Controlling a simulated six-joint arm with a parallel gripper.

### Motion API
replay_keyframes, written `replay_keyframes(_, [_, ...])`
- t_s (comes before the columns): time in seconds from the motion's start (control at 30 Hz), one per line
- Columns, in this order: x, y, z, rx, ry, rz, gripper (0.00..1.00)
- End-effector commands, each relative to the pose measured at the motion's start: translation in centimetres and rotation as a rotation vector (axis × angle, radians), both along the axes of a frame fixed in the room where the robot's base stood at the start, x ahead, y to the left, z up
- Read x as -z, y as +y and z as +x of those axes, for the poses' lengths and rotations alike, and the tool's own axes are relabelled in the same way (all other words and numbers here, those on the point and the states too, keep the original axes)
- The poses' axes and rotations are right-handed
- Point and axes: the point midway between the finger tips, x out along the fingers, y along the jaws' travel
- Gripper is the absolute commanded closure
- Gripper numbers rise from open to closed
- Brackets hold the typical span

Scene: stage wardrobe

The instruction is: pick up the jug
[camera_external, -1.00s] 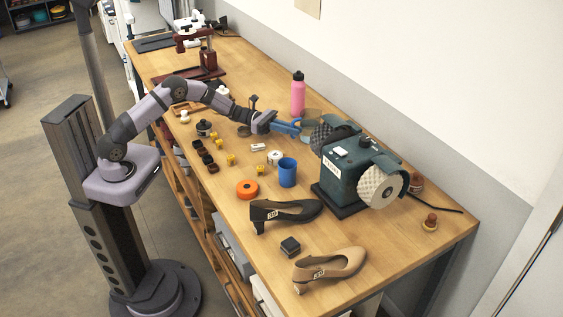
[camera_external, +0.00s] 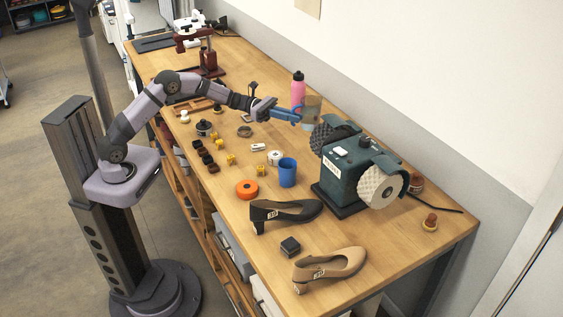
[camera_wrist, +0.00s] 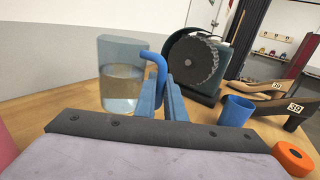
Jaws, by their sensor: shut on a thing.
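The jug is clear, with pale liquid inside and a blue handle. In the wrist view the jug (camera_wrist: 121,88) stands upright left of my gripper (camera_wrist: 167,92), whose blue fingers are closed on the handle.
A green bench grinder (camera_external: 345,168) stands just right of the jug. A pink bottle (camera_external: 298,94) is behind my gripper. A blue cup (camera_external: 288,172), an orange ring (camera_external: 247,189), two shoes and several small parts occupy the wooden bench (camera_external: 215,222). A wall borders its back.

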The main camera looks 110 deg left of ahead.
Motion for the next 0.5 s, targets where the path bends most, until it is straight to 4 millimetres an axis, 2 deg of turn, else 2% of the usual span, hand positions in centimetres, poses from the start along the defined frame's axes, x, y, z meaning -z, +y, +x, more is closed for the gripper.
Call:
replay_keyframes(0.2, [-2.0,0.0,0.0,0.0,-0.005,0.004,1.0])
replay_keyframes(0.5, [-3.6,0.0,0.0,0.001,-0.005,0.004,1.0])
